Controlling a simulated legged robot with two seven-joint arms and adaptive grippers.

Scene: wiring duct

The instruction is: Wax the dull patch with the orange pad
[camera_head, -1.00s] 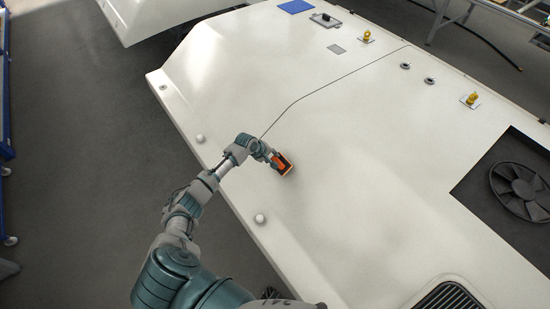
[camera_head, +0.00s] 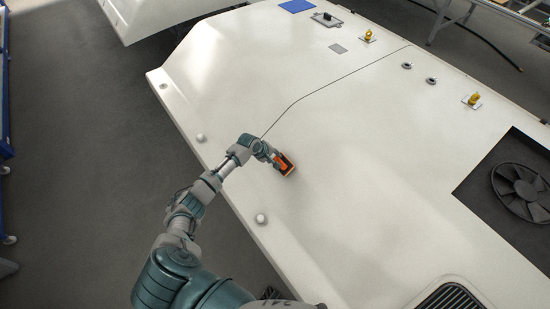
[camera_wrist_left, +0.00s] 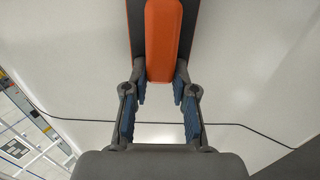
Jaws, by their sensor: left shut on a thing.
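The orange pad (camera_head: 285,165) has an orange grip on a dark base and sits at or just over the white panel (camera_head: 350,150); I cannot tell whether it touches. My left gripper (camera_head: 277,158) is shut on the pad's orange grip. In the left wrist view the orange grip (camera_wrist_left: 163,40) runs up from between the blue-lined fingers (camera_wrist_left: 158,95), with the dark base behind it. The dull patch cannot be made out clearly on the glossy panel. My right gripper is not in view.
A black fan (camera_head: 522,190) is set in a dark recess at the right. A black vent grille (camera_head: 452,298) lies at the bottom right. Yellow beacons (camera_head: 368,37) (camera_head: 472,99) and round knobs (camera_head: 261,219) stand on the panel. The panel's middle is clear.

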